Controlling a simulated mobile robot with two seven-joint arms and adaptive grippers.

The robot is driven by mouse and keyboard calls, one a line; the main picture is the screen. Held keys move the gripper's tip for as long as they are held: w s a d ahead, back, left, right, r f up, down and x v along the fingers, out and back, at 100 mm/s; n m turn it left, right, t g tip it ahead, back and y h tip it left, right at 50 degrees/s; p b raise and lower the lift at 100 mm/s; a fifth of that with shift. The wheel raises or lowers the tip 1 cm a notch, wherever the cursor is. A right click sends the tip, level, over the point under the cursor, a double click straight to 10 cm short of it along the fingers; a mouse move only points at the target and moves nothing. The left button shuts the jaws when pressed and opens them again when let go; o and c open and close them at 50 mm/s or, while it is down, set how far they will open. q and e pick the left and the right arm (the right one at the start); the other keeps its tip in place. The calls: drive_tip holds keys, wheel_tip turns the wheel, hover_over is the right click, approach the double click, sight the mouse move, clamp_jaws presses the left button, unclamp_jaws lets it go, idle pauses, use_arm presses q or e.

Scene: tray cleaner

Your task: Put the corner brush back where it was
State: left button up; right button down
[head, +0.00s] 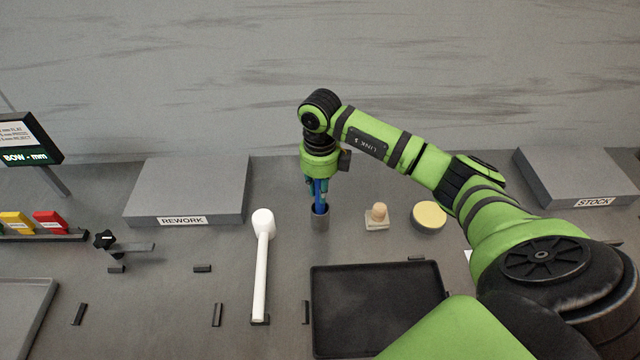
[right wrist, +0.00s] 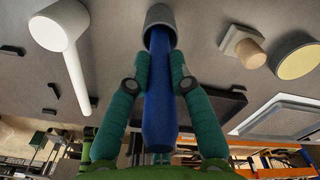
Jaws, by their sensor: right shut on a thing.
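The corner brush shows as a blue handle (head: 319,207), which is also in the right wrist view (right wrist: 158,105). My right gripper (head: 318,186) is shut on it, with a teal finger on each side of the handle in the right wrist view (right wrist: 160,68). The handle stands about upright, and its lower end is inside the mouth of a grey cup (head: 320,220), seen at the top of the right wrist view (right wrist: 158,14). The brush's bristles are hidden in the cup. My left gripper is not in view.
A white long-handled tool (head: 262,270) lies left of the cup. A wooden-knobbed block (head: 377,216) and a yellow-topped round tin (head: 429,215) stand to its right. A black tray (head: 322,348) lies in front. The REWORK platform (head: 190,185) and STOCK platform (head: 580,175) stand behind.

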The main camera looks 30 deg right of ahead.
drive_tip(key=shift+f, duration=0.1)
drive_tip(key=c, duration=1.5)
unclamp_jaws()
drive_tip(key=o, duration=0.4)
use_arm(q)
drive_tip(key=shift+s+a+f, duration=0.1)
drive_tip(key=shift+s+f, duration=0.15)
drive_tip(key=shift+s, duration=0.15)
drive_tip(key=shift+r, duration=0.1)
